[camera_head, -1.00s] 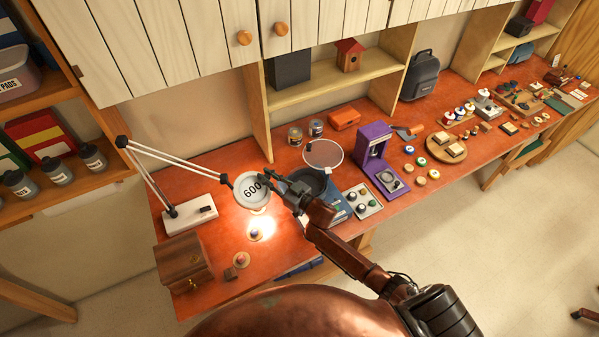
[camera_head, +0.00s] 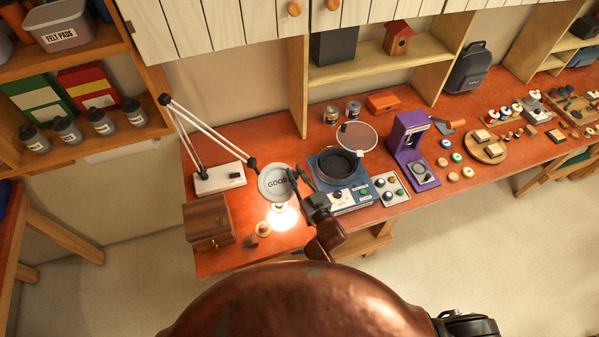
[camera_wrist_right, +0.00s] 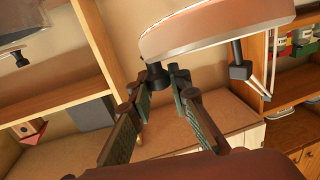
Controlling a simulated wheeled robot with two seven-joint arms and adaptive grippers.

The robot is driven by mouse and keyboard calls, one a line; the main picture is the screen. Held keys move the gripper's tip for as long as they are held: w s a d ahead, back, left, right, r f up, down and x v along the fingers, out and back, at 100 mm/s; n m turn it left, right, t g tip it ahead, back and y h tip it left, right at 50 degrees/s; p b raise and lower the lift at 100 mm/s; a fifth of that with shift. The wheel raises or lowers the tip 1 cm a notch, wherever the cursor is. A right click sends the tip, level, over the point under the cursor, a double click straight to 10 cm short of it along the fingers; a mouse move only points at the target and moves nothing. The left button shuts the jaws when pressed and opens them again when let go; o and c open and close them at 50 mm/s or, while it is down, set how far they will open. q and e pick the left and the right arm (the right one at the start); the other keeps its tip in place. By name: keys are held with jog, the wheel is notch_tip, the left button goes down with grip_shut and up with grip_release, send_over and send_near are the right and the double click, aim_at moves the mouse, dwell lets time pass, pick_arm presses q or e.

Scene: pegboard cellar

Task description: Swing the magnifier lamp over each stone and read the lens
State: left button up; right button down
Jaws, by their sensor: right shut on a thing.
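The magnifier lamp's round lens head (camera_head: 276,183) hangs over the left part of the orange bench on its white jointed arm. Dark letters in the lens seem to read "GOOD", with the last letter near the rim. My right gripper (camera_head: 306,184) is at the right of the lens head. In the wrist view my right gripper (camera_wrist_right: 160,86) is shut on the dark knob (camera_wrist_right: 157,74) at the head's rim. A small stone (camera_head: 263,229) sits on a round pad in front of the lens. Bright lamplight and the head obscure what lies under the lens. My left gripper is not in view.
The lamp's white base (camera_head: 219,178) stands behind a wooden box (camera_head: 207,221). A small brown block (camera_head: 251,242) lies near the bench front.

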jog(key=shift+f, duration=0.4)
jog(key=c, duration=2)
grip_release()
jog(key=shift+w, duration=0.1)
jog(key=shift+o, duration=1.2)
jog(key=shift+r, duration=0.2)
jog(key=shift+d, duration=0.1)
jog(key=v, duration=1.2)
